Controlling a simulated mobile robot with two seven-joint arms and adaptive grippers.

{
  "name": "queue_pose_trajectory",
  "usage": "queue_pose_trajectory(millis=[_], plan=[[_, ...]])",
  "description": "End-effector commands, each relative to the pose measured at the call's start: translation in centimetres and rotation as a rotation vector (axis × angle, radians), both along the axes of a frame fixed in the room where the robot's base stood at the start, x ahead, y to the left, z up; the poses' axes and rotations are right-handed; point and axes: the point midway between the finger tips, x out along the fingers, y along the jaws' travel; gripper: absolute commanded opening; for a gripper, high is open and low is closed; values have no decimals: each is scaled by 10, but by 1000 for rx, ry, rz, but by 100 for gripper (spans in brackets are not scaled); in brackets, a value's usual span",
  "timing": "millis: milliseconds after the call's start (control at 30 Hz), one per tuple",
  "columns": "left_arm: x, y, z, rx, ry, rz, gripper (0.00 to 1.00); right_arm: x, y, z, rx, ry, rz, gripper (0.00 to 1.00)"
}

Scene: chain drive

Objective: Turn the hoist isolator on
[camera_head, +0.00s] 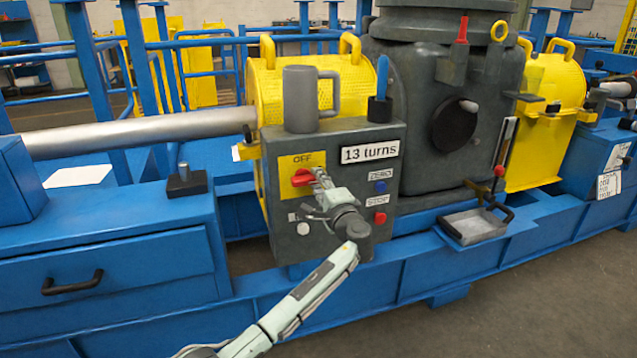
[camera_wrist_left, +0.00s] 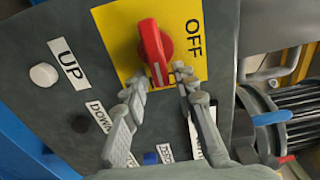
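The hoist isolator is a red rotary knob (camera_head: 303,178) on a yellow plate (camera_head: 291,190) marked OFF, on the front of a grey control box. In the left wrist view the knob (camera_wrist_left: 152,47) has a pale line at the end nearest my fingers; the OFF label (camera_wrist_left: 194,40) is to its right. In the head view the knob's handle lies roughly level, below OFF. My left gripper (camera_head: 322,190) is in front of the box, just right of the knob. In the wrist view its fingers (camera_wrist_left: 161,76) are apart, near the knob's lower end; contact is unclear. My right gripper is not in view.
A grey mug-shaped part (camera_head: 300,100) stands on top. A tray (camera_head: 475,226) sits at right.

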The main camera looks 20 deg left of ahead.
Motion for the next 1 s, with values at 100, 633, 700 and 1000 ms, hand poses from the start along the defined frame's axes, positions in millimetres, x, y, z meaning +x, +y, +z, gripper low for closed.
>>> queue_pose_trajectory(millis=[100,633,700,1000], plan=[[0,0,0,-1,-1,0,36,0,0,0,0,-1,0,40],[-39,-27,-1,-4,-1,-3,36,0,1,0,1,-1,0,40],[-52,-36,-1,-4,-1,-4,36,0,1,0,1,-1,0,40],[-92,-63,0,-1,0,-1,36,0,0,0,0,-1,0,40]])
